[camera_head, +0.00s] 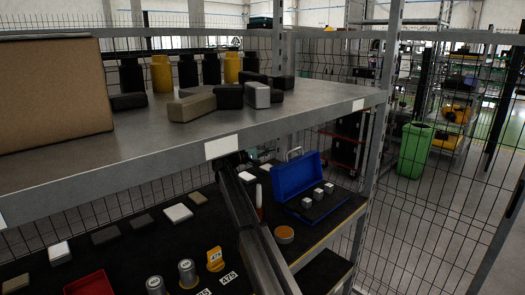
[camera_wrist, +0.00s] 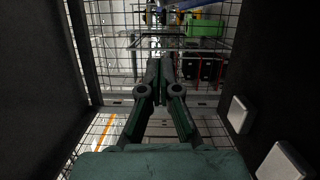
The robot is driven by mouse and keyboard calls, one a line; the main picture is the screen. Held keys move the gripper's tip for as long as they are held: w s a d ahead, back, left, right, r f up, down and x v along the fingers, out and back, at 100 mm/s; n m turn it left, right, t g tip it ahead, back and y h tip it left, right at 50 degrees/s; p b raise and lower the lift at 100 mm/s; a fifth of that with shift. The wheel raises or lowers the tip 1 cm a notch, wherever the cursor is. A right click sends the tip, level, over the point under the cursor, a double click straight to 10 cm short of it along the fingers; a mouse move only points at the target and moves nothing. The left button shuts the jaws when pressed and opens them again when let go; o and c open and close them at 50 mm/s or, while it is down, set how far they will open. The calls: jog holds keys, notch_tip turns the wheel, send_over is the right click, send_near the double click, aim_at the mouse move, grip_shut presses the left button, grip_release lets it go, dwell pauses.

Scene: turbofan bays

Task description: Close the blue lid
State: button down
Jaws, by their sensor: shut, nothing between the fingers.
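The blue lid (camera_head: 296,177) stands raised on the lower shelf at the right in the head view, with a light handle at its top. Several small grey cubes (camera_head: 318,194) sit in front of it over a dark base edged in blue. My arm rises from the bottom of the head view, and its end is left of the lid, partly hidden by the upper shelf's edge. In the wrist view my gripper (camera_wrist: 160,72) has its fingers together, with nothing between them. It is apart from the lid. I cannot identify the lid in the wrist view.
The upper shelf (camera_head: 330,103) overhangs the lower one and carries a cardboard box (camera_head: 55,92) and dark and yellow parts. On the lower shelf are an orange round piece (camera_head: 284,235), a red tray (camera_head: 90,284), flat tiles and weights. A post (camera_head: 380,130) stands right of the lid.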

jog(key=s+d+p, duration=0.1)
jog(key=d+p, duration=0.1)
jog(key=d, duration=0.4)
jog(key=shift+s, duration=0.25)
jog(key=shift+r, duration=0.1)
jog(key=s+d+r+m+y+b, duration=0.1)
jog(key=s+d+m+y+b, duration=0.1)
jog(key=s+d+m+b, duration=0.9)
jog(key=s+d+f+m+t+y+b, duration=0.2)
jog(key=s+d+f+m+b, duration=0.2)
jog(key=s+f+b, duration=0.6)
jog(key=shift+d+y+b, duration=0.3)
jog(key=shift+d+b, duration=0.9)
jog(key=shift+b, duration=0.45)
